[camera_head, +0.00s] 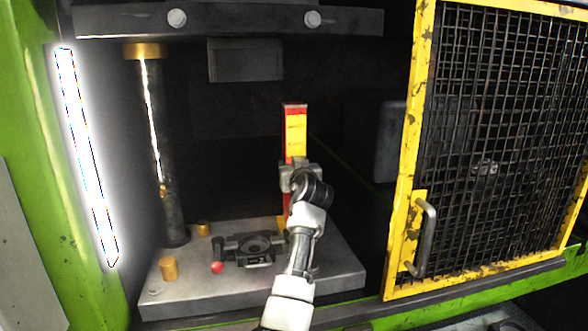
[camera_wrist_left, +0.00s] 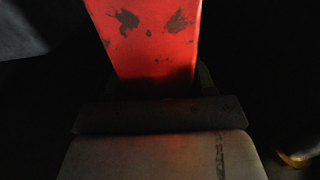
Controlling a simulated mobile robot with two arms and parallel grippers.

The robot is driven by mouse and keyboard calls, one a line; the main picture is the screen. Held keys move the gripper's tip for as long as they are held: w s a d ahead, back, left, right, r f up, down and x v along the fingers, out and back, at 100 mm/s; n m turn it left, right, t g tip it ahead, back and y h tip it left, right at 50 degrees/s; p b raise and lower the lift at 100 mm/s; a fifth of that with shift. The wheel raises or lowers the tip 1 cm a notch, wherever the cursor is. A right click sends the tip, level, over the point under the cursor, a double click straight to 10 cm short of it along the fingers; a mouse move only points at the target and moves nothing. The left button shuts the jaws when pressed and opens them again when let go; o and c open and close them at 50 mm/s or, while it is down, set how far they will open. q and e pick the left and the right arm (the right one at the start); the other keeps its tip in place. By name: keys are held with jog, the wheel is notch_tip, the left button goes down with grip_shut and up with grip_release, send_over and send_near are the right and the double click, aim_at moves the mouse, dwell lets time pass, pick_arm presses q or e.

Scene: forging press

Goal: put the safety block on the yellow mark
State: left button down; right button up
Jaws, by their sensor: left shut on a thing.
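The safety block (camera_head: 296,130) is a tall red bar with a yellow panel. It stands about upright at the right part of the press bed in the head view. My left gripper (camera_head: 298,173) is shut on it at about mid-height. The block's scuffed red face (camera_wrist_left: 155,40) fills the upper middle of the left wrist view. A small bit of yellow (camera_head: 281,222) shows at the foot of the block, perhaps the yellow mark; the gripper and arm hide the rest. I cannot tell whether the block touches the bed. My right gripper is not in view.
The grey press bed (camera_head: 200,297) carries a dark die (camera_head: 250,248), a red-knobbed handle (camera_head: 217,267) and brass pegs (camera_head: 169,269). A dark column (camera_head: 170,205) stands left. The upper ram (camera_head: 246,62) hangs above. A yellow-framed mesh guard (camera_head: 410,150) is at right.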

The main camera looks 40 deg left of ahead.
pick_arm(q)
jog(key=c, duration=0.8)
grip_release()
jog(key=o, duration=0.5)
jog(key=shift+s+d, duration=0.1)
jog(key=shift+s, duration=0.05)
jog(key=b+v, duration=0.4)
jog(key=v, duration=0.6)
jog(key=shift+s+d+f+b, duration=0.1)
jog(key=shift+s+d+b, duration=0.15)
jog(key=shift+b, duration=0.15)
